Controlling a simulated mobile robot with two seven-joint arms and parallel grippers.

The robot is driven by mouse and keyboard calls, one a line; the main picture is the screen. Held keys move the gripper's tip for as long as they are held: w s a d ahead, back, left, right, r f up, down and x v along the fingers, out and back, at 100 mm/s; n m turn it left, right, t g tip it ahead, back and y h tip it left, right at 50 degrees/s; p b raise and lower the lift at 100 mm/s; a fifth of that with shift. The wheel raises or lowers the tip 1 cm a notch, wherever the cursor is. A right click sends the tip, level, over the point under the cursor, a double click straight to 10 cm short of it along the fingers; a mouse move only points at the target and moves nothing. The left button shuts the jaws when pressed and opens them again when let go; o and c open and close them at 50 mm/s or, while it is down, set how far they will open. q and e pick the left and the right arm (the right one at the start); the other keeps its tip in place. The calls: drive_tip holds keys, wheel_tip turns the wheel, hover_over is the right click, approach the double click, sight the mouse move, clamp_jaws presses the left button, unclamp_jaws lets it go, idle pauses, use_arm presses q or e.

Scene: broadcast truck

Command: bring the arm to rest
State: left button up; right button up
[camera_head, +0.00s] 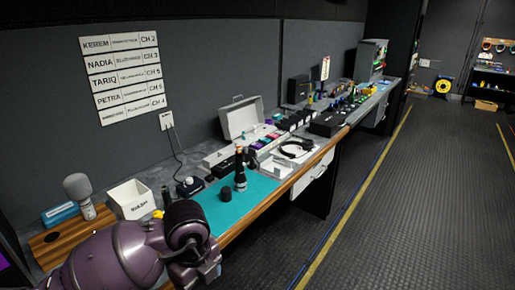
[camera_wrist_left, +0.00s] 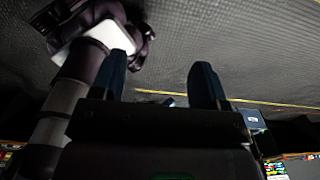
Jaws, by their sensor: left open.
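My left arm (camera_head: 110,259) is folded low at the lower left in the head view, in front of the wooden end of the desk. Its jaws cannot be made out clearly there. In the left wrist view my left gripper (camera_wrist_left: 160,78) has its two dark fingers spread apart with nothing between them. Behind the fingers are the dark ribbed floor and a yellow line. Parts of my own body fill the upper left of that view. My right gripper shows in neither view.
The long desk holds a teal mat (camera_head: 262,188) with a dark bottle (camera_head: 240,175), a white bin (camera_head: 131,199), a grey microphone (camera_head: 79,192), a headset (camera_head: 296,149) and an open case (camera_head: 242,117). The floor (camera_head: 420,200) to the right is clear.

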use_arm(q)
drive_tip(key=s+d+r+m+g+h, duration=0.2)
drive_tip(key=d+r+m+h, duration=0.65)
drive_tip(key=d+h, duration=0.35)
drive_tip(key=w+r+n+t+h, duration=0.3)
drive_tip(key=w+r+t+h, duration=0.2)
drive_tip(key=r+t+h, duration=0.35)
drive_tip(key=w+a+f+n+t+y, duration=0.3)
drive_tip(key=w+a+n+t+y, duration=0.25)
drive_tip(key=a+n+t, duration=0.5)
drive_tip(key=s+a+f+n+y, duration=0.1)
drive_tip(key=a+f+n+y, duration=0.6)
drive_tip(key=f+n+y, duration=0.4)
drive_tip(key=s+a+f+n+g+y, duration=0.2)
drive_tip(key=s+a+f+n, duration=0.2)
drive_tip(key=s+f, duration=0.6)
drive_tip(key=s+a+f+n+g+y, duration=0.2)
drive_tip(key=s+a+f, duration=0.4)
drive_tip(key=s+f, duration=0.4)
drive_tip(key=shift+s+f+n+g, duration=0.3)
drive_tip(key=shift+f+n+g, duration=0.4)
drive_tip(key=shift+n, duration=0.5)
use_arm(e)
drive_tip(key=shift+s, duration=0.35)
